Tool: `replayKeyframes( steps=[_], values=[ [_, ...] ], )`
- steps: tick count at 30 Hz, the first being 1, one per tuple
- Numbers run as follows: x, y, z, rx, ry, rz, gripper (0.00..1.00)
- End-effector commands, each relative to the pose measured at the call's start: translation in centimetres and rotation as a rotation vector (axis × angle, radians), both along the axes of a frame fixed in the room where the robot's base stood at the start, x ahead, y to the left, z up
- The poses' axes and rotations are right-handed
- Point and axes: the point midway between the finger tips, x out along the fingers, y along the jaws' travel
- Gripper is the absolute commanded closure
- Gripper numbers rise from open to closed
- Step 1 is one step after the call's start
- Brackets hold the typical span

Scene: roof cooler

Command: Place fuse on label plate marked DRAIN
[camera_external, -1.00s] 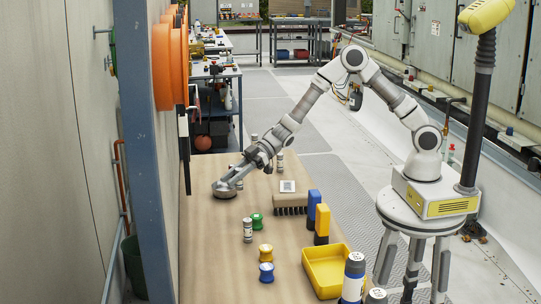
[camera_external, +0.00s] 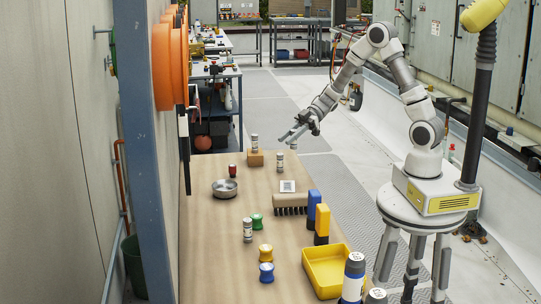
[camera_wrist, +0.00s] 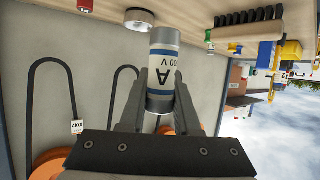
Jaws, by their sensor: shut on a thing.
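My gripper (camera_external: 298,134) is raised above the far end of the wooden table. In the wrist view, my gripper (camera_wrist: 160,108) is shut on a grey cylindrical fuse (camera_wrist: 162,72) with a white and blue label reading "A" and "00 V". The fuse sticks out beyond the fingers, clear of the table. It looks like the small pale cylinder (camera_external: 293,145) just below the fingertips in the external view. A small white plate with a dark square mark (camera_external: 287,186) lies by the brush. I cannot read the word DRAIN anywhere.
A metal bowl (camera_external: 225,188), red piece (camera_external: 232,170), wooden block (camera_external: 255,158), brush (camera_external: 290,199), green spool (camera_external: 257,221), blue and yellow upright pieces, and yellow tray (camera_external: 326,270) stand on the table (camera_external: 210,260). A blue post (camera_external: 143,150) borders its left side.

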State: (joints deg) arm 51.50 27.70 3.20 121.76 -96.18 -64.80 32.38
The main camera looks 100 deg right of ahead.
Motion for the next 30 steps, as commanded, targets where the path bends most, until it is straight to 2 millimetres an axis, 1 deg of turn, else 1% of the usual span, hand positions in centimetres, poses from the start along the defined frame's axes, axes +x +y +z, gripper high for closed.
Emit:
replayKeyframes(
  steps=[1, 3, 6, 8, 11, 18, 21, 25, 30],
  values=[
    [-1.5, -0.6, 0.1, 0.005, 0.001, -0.003, 1.0],
    [-3.0, -0.9, 0.2, 0.014, 0.002, 0.0, 1.0],
    [-4.1, -0.9, 0.3, 0.022, 0.001, 0.004, 1.0],
    [-4.1, -0.6, -0.1, 0.025, 0.002, 0.006, 1.0],
    [-3.1, 0.7, -1.2, 0.027, 0.004, 0.009, 1.0],
    [0.8, 4.7, -4.6, 0.027, 0.004, 0.009, 1.0],
    [2.1, 6.0, -5.7, 0.026, 0.004, 0.008, 1.0],
    [3.2, 7.1, -6.5, 0.024, 0.003, 0.007, 1.0],
    [3.6, 7.3, -7.3, 0.024, 0.004, 0.004, 1.0]
  ],
)
